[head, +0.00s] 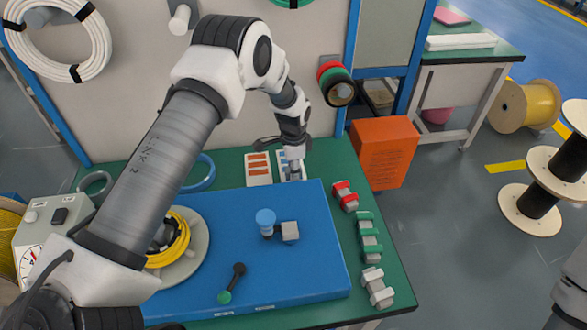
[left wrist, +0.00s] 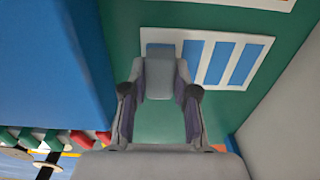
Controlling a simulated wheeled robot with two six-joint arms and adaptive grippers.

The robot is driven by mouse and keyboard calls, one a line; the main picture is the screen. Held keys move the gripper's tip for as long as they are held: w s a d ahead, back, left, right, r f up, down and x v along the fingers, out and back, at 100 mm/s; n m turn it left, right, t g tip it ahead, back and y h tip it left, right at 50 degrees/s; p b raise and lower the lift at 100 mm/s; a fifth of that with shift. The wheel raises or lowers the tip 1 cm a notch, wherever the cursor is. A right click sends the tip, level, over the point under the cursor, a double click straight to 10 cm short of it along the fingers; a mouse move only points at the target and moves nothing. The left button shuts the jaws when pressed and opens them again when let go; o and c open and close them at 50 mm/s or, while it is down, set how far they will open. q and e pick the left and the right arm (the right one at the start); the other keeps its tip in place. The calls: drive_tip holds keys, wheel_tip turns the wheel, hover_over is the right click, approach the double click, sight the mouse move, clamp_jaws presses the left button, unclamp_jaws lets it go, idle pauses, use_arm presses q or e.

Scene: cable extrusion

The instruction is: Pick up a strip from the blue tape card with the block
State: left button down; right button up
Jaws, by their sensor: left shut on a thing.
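My left gripper (head: 292,172) is over the blue tape card (head: 282,157) at the back of the green bench. In the left wrist view my left gripper (left wrist: 159,100) is shut on a grey block (left wrist: 158,82). The block's far end covers the left part of the blue tape card (left wrist: 262,52), where white card and several blue strips show beside it. I cannot tell whether the block touches the card. In the head view the gripper hides the block and part of the card. My right gripper is not in view.
A card with orange strips (head: 258,181) lies left of the blue one. A raised blue board (head: 200,292) fills the bench front, bearing a grey block (head: 290,232) and a blue-topped peg (head: 265,218). Red, green and grey clamps line the right edge. An orange bin (head: 383,152) stands right.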

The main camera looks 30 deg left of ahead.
use_arm(q)
drive_tip(key=shift+s+f, duration=0.1)
drive_tip(key=shift+s, duration=0.05)
wheel_tip(320, 180, up, 8)
drive_tip(key=p, duration=0.5)
drive_tip(key=shift+f, duration=0.15)
drive_tip(key=shift+r+p, duration=0.2)
drive_tip(key=shift+p, duration=0.15)
drive_tip(key=shift+w+f, duration=0.1)
drive_tip(key=shift+w, duration=0.1)
